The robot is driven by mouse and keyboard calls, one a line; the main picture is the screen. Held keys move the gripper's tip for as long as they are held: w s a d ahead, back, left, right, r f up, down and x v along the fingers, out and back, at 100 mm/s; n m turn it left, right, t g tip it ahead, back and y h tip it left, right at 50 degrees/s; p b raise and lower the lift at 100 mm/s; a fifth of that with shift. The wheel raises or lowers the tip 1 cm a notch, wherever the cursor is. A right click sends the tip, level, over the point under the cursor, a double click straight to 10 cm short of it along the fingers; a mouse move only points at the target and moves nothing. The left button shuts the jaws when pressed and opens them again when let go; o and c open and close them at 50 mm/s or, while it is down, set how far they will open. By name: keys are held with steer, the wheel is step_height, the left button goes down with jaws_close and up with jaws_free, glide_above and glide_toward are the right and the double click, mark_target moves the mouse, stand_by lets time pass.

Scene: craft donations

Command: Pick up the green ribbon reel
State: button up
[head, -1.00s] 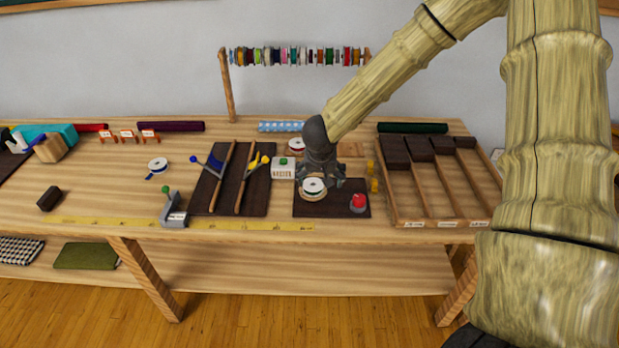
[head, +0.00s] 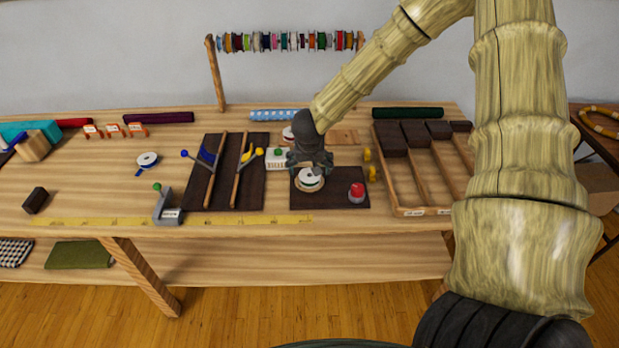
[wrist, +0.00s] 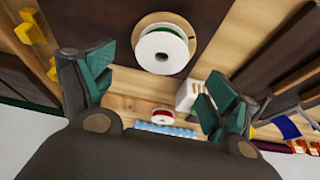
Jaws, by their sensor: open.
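The green ribbon reel (head: 309,181) has a white face with a thin green edge. It lies flat on a round wooden base on a dark mat (head: 328,202), face up. In the wrist view the reel (wrist: 163,49) shows near the top centre, beyond the line between my fingertips. My gripper (head: 311,168) is just behind and above the reel in the head view, partly overlapping it. In the wrist view my gripper (wrist: 161,88) has its green-padded fingers spread wide, with nothing between them.
A red button (head: 356,191) stands on the mat's right. A compartment tray (head: 412,211) is further right, with yellow pieces (head: 370,172) between. A red reel (head: 289,134) lies behind, a blue reel (head: 148,160) far left.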

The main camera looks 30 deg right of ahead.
mark_target(310, 172)
steer(key=shift+p+x, duration=0.55)
steer(key=shift+x, duration=2.05)
steer(key=shift+s+a, duration=0.1)
steer(key=c, duration=1)
steer(key=shift+c, duration=0.2)
steer(key=shift+r, duration=0.7)
steer(key=shift+r+b, duration=0.35)
steer(key=shift+r, duration=0.5)
steer(key=s+a+r+b, duration=0.2)
steer(key=s+a+b, duration=0.2)
steer(key=s+a, duration=0.5)
steer(key=a, duration=0.4)
steer(key=shift+s, duration=0.2)
